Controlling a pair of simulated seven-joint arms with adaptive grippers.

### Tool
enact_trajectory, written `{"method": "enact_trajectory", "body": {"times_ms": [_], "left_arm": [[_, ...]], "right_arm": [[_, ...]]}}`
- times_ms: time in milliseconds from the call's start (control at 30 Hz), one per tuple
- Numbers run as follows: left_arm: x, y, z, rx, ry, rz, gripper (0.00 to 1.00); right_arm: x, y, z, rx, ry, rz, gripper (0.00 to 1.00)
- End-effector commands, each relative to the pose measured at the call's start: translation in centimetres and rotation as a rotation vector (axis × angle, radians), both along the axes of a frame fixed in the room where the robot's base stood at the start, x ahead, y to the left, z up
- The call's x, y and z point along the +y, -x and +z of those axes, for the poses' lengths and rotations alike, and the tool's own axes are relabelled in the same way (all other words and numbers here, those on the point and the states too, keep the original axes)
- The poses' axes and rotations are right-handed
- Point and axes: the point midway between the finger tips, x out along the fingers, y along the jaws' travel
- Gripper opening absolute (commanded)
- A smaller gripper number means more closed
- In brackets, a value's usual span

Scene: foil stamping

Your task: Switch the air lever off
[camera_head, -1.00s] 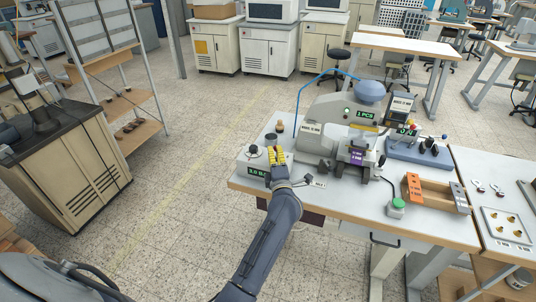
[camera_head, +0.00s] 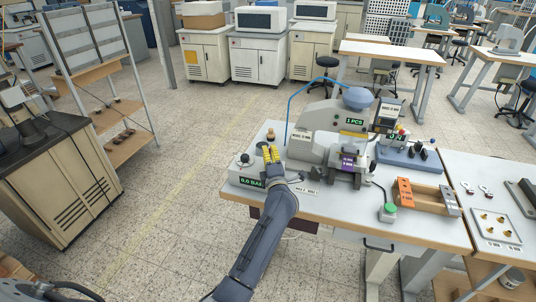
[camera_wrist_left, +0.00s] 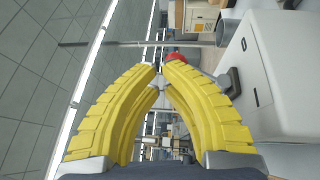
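The air unit (camera_head: 243,174) is a pale box at the left end of the table, with a black knob (camera_head: 245,158) on top. Its green display (camera_head: 252,183) seems to read 0.0 BAR, though the digits are small. My left gripper (camera_head: 268,150) has yellow fingers, which are just above the right part of this unit and hide what is behind them. In the left wrist view the two fingertips (camera_wrist_left: 159,66) nearly meet, with nothing clearly held. A red part (camera_wrist_left: 172,57) shows right by the tips; I cannot tell whether it touches them or belongs to the lever. My right gripper is not in view.
The stamping press (camera_head: 335,140) stands right of the air unit, with a blue hose (camera_head: 291,105) behind. A green button box (camera_head: 389,211) and an orange-sided tray (camera_head: 405,191) lie farther right. A small brown-topped object (camera_head: 270,133) stands behind my gripper.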

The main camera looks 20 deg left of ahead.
Motion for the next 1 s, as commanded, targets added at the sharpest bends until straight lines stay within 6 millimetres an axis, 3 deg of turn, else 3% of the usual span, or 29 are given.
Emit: {"method": "enact_trajectory", "body": {"times_ms": [767, 1000], "left_arm": [[-0.1, -0.5, 0.1, -0.002, -0.001, -0.003, 0.0], [-0.8, 0.8, -0.2, -0.001, -0.001, -0.003, 0.0]], "right_arm": [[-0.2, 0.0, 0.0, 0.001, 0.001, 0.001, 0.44], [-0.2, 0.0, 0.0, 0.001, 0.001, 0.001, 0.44]]}}
